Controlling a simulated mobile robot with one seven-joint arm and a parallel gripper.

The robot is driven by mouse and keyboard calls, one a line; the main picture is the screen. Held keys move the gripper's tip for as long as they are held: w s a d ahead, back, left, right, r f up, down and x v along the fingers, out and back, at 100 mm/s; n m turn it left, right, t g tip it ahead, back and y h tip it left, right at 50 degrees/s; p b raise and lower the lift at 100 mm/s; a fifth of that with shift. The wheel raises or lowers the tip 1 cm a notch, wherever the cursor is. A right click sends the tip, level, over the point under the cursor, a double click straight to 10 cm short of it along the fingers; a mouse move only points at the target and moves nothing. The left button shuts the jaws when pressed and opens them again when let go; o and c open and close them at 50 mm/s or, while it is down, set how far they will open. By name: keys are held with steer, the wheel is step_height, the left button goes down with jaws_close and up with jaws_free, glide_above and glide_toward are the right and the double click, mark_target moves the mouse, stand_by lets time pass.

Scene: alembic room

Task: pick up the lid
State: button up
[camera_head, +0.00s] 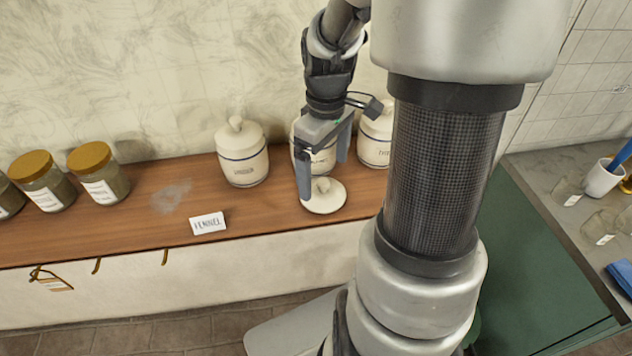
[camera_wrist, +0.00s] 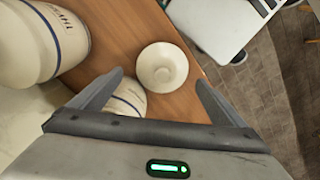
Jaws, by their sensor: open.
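The lid (camera_head: 323,197) is a round cream disc with a small knob, lying knob up on the wooden shelf near its front edge. It also shows in the wrist view (camera_wrist: 162,68), just beyond the fingertips and roughly between them. My gripper (camera_head: 325,175) is open, pointing down close above the lid, with nothing between its fingers. Both fingers also show in the wrist view (camera_wrist: 159,79). A cream jar (camera_head: 322,163) stands right behind the lid. My gripper hides its top.
Cream jars with blue bands stand left (camera_head: 242,160) and right (camera_head: 375,145) of the middle jar. A FENNEL card (camera_head: 208,224) lies left of the lid. Several glass jars with orange-brown lids (camera_head: 100,178) stand farther left. The shelf's front edge is close to the lid.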

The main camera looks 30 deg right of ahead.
mark_target(323, 181)
steer(key=f, duration=0.5)
steer(key=shift+a, duration=0.2)
steer(key=c, duration=1)
